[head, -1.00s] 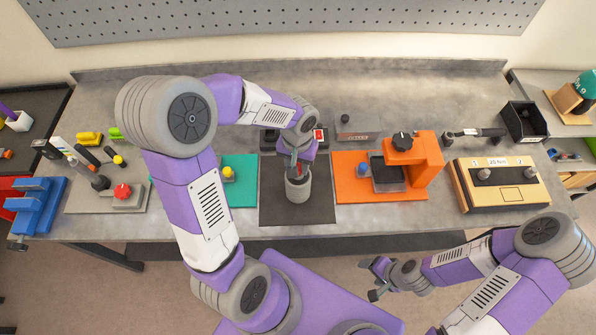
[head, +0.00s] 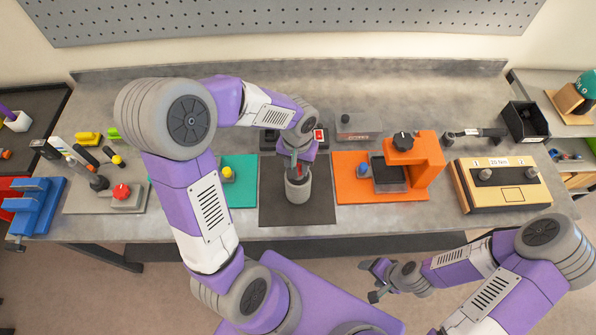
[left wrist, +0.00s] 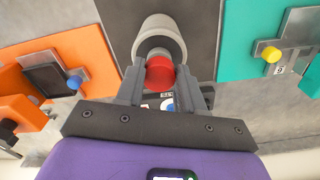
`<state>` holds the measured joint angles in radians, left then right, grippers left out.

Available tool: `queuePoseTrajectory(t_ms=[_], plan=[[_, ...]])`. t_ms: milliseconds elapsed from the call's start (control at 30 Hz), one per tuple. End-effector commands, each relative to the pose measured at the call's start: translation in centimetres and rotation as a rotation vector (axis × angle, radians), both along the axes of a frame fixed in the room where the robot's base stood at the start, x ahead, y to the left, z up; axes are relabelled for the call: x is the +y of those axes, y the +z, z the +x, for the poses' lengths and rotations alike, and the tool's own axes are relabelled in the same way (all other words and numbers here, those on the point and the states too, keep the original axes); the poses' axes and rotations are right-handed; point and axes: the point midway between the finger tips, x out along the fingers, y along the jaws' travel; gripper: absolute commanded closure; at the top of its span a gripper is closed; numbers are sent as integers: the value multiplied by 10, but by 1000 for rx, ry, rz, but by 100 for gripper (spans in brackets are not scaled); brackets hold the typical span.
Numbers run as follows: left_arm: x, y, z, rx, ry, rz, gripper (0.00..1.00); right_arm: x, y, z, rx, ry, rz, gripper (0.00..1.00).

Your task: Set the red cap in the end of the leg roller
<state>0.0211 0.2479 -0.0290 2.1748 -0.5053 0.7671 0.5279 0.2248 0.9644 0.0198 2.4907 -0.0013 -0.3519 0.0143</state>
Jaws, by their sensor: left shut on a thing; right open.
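The leg roller (head: 298,190) is a grey cylinder standing on the dark mat (head: 320,210) at the middle of the bench. It shows in the left wrist view (left wrist: 152,25) with its open end toward the camera. My left gripper (head: 298,168) is shut on the red cap (left wrist: 160,74), directly over the roller's top end. In the left wrist view the cap overlaps the roller's near rim; I cannot tell whether they touch. My right gripper (head: 374,279) is open and empty, in front of the bench edge.
An orange fixture (head: 428,165) stands right of the mat, and a teal plate (head: 242,190) lies left of it. A wooden box with knobs (head: 500,185) is farther right. A grey panel with a red knob (head: 122,192) is at left. The bench's back strip is mostly clear.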

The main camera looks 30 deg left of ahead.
Motion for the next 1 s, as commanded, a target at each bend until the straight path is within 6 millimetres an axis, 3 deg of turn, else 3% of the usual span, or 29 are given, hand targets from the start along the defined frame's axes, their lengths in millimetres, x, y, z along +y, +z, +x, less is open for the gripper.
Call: queuePoseTrajectory(t_ms=[1000], plan=[[0, -6, 0, 0, 1, 0, 99, 0, -8, 0, 0, 0, 0, 29]])
